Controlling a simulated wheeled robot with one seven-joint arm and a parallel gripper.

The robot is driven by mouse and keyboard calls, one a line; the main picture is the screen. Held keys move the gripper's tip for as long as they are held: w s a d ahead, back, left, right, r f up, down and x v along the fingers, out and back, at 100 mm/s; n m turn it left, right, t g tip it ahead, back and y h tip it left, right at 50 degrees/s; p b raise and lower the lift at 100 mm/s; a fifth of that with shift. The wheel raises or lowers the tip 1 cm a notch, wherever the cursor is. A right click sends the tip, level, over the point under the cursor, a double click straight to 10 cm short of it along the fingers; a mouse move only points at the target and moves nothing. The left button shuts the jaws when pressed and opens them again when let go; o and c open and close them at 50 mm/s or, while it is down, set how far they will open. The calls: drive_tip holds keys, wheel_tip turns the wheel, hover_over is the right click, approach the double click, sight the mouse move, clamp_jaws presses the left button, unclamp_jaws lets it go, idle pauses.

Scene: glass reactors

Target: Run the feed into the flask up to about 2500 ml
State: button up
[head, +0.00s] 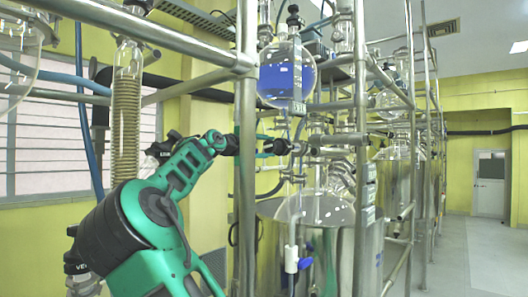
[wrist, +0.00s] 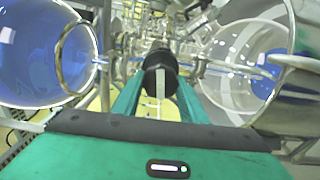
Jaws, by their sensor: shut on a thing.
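The round feed flask (head: 280,82) hangs high in the frame with deep blue liquid in it. It also shows at the left of the wrist view (wrist: 35,50). Below it is the clear glass top of a larger flask (head: 315,207), set in a steel vessel; a glass vessel also shows at the right of the wrist view (wrist: 235,60), with a blue patch I cannot identify. My gripper (head: 280,147) is between the two, its green fingers (wrist: 158,98) shut on a black knob (wrist: 160,65) with a pale stripe. The liquid level in the lower flask cannot be read.
Steel frame posts (head: 246,180) and rails stand close around my arm. A blue-handled tap (head: 298,262) sits low in front of the steel vessel (head: 340,250). A glass coil column (head: 126,110) is at left. Open floor (head: 470,250) lies at right.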

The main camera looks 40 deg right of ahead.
drive_tip(key=m, duration=0.3)
drive_tip(key=shift+w+f+m, duration=0.1)
drive_tip(key=shift+m, duration=0.2)
drive_tip(key=m, duration=0.3)
drive_tip(key=shift+m, duration=0.3)
drive_tip(key=m, duration=1)
drive_tip(key=shift+s+m, duration=0.2)
drive_tip(key=shift+m, duration=0.2)
drive_tip(key=shift+a+m, duration=0.1)
drive_tip(key=shift+m, duration=2.1)
